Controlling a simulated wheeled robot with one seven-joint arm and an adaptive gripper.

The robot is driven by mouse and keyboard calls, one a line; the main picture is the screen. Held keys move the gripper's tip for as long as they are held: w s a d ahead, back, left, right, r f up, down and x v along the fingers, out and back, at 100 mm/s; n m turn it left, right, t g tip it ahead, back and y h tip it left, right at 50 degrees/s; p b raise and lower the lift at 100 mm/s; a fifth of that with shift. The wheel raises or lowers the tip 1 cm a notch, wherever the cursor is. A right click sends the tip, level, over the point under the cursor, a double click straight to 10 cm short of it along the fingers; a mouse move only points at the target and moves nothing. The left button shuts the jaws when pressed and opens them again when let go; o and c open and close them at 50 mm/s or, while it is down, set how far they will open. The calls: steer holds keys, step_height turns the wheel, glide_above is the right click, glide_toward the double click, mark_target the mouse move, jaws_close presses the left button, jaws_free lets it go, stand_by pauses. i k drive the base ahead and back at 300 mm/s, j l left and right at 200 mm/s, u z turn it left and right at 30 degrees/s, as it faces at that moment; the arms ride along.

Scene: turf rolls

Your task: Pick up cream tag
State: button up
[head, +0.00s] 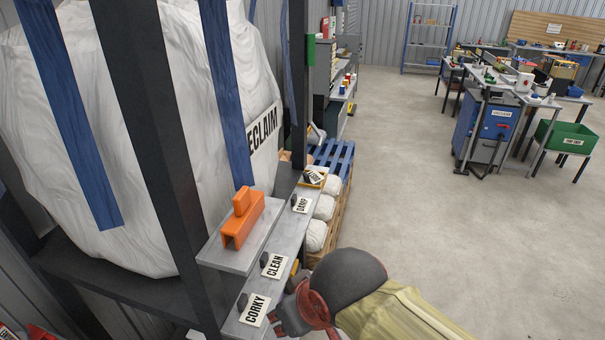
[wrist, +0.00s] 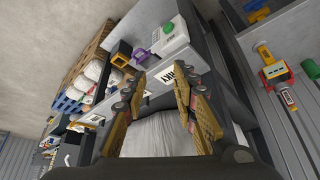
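Cream tags with black lettering lie along a narrow grey ledge in the head view: CORKY (head: 254,309) nearest, then CLEAN (head: 274,265), then DAMP (head: 300,203). Small dark blocks stand at their edges. A small orange-yellow tray (head: 313,183) at the ledge's far end holds at least one more light tag. My gripper (head: 289,314) is beside CORKY, on its right, and partly hidden by my arm. In the wrist view, my gripper (wrist: 157,90) has its two tan-padded fingers apart. A white lettered tag (wrist: 163,82) shows between and beyond them, partly covered; its word is not fully readable.
An orange bracket-shaped block (head: 242,220) sits on a raised grey shelf (head: 230,256) left of the tags. A dark post and a large white bag (head: 140,130) stand behind. White sacks (head: 317,235) are beyond the ledge. Open floor (head: 400,190) lies right.

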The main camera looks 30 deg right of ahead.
mark_target(313, 176)
steer(key=l, duration=0.55)
steer(key=i+l+z, duration=0.1)
steer(key=l, duration=0.4)
steer(key=i+l, duration=0.1)
steer(key=l, duration=0.4)
steer(key=i+l+z, duration=0.1)
steer(key=l, duration=0.45)
steer(key=i+l, duration=0.1)
steer(key=l, duration=0.4)
steer(key=i+l+z, duration=0.1)
steer(key=l, duration=0.4)
